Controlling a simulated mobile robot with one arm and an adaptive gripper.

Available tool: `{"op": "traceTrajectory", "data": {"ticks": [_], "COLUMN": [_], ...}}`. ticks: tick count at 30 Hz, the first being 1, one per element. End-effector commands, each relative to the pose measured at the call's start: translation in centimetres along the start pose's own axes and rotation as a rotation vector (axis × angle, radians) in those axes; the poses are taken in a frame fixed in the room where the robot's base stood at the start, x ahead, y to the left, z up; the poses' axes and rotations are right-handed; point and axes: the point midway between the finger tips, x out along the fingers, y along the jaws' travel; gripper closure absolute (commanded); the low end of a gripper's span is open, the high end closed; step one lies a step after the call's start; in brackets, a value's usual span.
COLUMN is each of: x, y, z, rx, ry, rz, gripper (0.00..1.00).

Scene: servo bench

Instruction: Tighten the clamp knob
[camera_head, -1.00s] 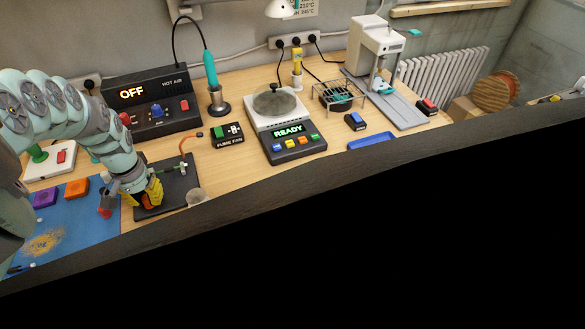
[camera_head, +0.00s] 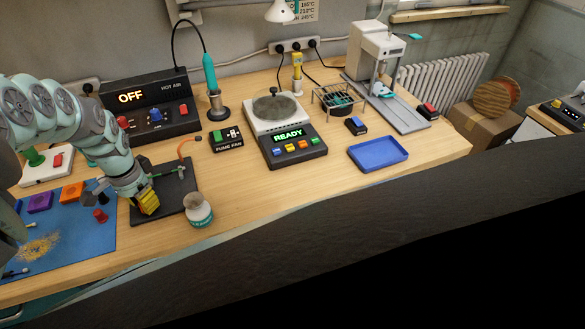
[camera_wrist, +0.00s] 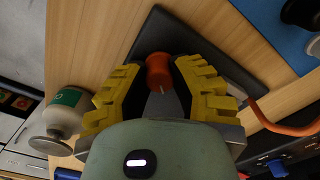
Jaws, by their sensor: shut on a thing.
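The clamp knob (camera_wrist: 158,72) is a small orange-red knob in the wrist view, above a dark plate (camera_wrist: 178,32). My gripper (camera_wrist: 160,66) has its yellow ribbed fingers on either side of the knob and is shut on it. In the head view my gripper (camera_head: 148,206) is low over the near left part of the dark plate (camera_head: 178,203). The knob is hidden there by the fingers.
A white bottle with a green label (camera_head: 199,212) stands close right of the plate. A blue mat (camera_head: 80,240) with coloured blocks lies left. The fume fan switch (camera_head: 227,139), hot air unit (camera_head: 150,110) and READY hotplate (camera_head: 289,142) stand behind. Bench right of the bottle is clear.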

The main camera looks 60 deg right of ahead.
Motion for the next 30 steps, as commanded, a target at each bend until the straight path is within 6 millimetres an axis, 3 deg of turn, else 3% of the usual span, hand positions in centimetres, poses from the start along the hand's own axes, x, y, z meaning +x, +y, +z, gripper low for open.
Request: {"op": "traceTrajectory", "data": {"ticks": [10,11,20,30], "x": [0.06,0.06,0.03,-0.28], "y": [-0.18,-0.18,-0.07,-0.07], "z": [0.02,0.02,0.03,-0.03], "rx": [0.000,-0.001,0.000,0.001], "ry": [0.003,0.003,0.001,0.002], "rz": [-0.005,-0.005,-0.002,-0.001], "gripper": [1.00,0.71,0.40,0.40]}}
